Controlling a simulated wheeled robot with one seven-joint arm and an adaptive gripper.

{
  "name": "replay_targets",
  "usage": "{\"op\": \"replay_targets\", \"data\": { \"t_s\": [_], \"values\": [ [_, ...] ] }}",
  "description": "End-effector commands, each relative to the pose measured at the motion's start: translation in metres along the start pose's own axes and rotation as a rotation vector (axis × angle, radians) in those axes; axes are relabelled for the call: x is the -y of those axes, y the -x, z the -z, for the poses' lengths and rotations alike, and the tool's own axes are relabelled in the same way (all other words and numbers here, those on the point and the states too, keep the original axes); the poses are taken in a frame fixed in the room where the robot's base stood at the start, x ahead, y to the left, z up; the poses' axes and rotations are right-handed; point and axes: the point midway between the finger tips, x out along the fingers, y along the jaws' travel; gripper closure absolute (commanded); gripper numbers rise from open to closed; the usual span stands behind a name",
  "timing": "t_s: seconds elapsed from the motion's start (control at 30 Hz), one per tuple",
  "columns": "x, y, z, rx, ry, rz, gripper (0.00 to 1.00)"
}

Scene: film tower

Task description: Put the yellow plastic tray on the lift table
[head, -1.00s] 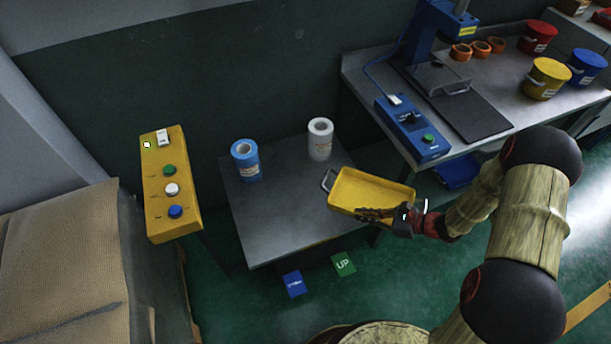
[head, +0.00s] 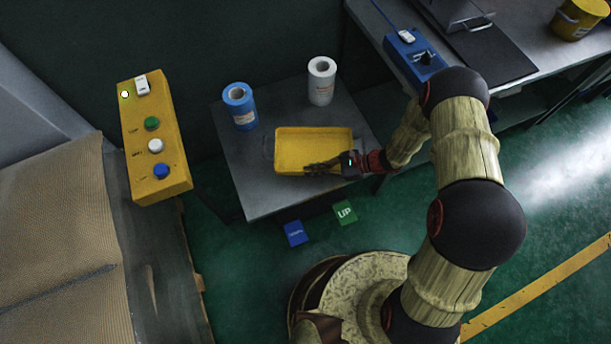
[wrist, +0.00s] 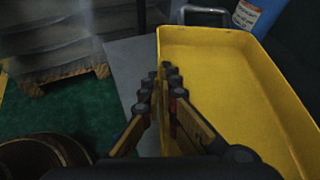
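The yellow plastic tray (head: 313,146) is over the right part of the grey lift table (head: 262,195) in the head view. It looks level; I cannot tell whether it touches the top. My gripper (head: 318,168) is at the tray's near right side. In the wrist view my gripper's fingers (wrist: 164,88) are closed together on the tray's side wall, and the tray (wrist: 230,90) fills the right side. A metal handle shows at the tray's far end.
A blue roll (head: 239,107) and a white roll (head: 321,82) stand at the table's back. A yellow button box (head: 155,185) is at left. UP (head: 345,213) and blue (head: 295,233) pedals lie on the floor in front. The table's front left is clear.

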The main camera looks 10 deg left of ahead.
Motion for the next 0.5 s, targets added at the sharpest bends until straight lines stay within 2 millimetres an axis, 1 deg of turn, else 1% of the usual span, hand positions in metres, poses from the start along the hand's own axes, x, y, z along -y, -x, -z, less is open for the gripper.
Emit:
{"op": "replay_targets", "data": {
  "t_s": [0.03,0.1,0.37,0.47,0.5],
  "values": [
    [0.003,-0.01,0.007,0.001,0.003,-0.001,1.0],
    [0.006,-0.018,0.011,0.001,0.003,0.0,1.0],
    [0.011,-0.031,0.017,0.0,0.003,0.002,1.0],
    [0.012,-0.041,0.025,0.0,0.002,0.001,1.0],
    [0.011,-0.043,0.032,0.0,0.0,0.001,1.0]
  ]
}}
